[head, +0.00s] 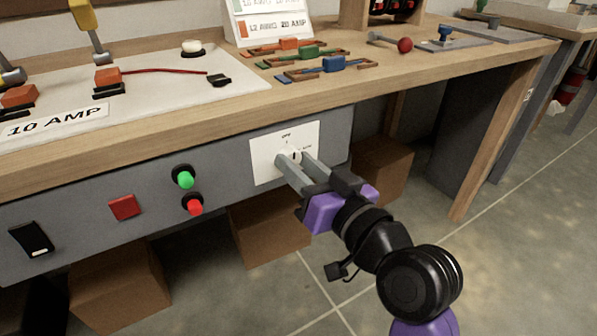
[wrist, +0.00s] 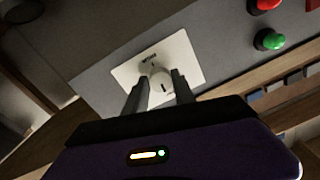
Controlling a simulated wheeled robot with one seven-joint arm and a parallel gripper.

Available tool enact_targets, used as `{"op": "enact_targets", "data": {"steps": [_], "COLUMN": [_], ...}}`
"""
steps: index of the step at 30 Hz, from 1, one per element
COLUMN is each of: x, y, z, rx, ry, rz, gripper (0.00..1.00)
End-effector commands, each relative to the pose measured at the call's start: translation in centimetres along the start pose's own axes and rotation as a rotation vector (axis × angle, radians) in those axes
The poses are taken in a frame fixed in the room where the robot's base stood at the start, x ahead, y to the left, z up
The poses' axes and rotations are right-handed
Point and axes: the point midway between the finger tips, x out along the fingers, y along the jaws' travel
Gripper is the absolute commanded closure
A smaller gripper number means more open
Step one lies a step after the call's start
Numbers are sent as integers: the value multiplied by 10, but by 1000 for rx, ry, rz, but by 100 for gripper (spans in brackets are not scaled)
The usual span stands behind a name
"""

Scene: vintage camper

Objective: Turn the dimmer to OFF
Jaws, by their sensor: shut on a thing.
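The dimmer is a round white knob (wrist: 160,80) on a white plate (head: 265,160) at the right end of the grey panel under the bench top. "OFF" is printed near the plate's top in the head view; the other print is too small to read. A dark mark shows on the knob's face. My gripper (head: 294,158) reaches the knob from the front right, with its two grey fingers shut on the knob's sides. In the wrist view my gripper (wrist: 158,92) has one finger at each side of the knob. The fingers partly cover the knob in the head view.
Left of the plate on the grey panel (head: 80,225) are a green button (head: 185,178), a red button (head: 193,205), a red square (head: 124,207) and a black rocker switch (head: 31,239). The wooden bench top (head: 450,80) overhangs above. Cardboard boxes (head: 270,235) stand below.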

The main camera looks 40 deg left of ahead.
Motion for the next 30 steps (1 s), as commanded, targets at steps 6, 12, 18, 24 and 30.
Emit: {"op": "enact_targets", "data": {"steps": [6,12,18,24,30], "x": [0,0,0,0,0], "y": [1,1,1,1,0], "z": [2,1,1,1,0], "rx": [-68,-90,-92,-92,-91], "ry": [-6,-7,-8,-7,-6], "rz": [3,2,2,2,1], "gripper": [100,100,100,59,47]}}
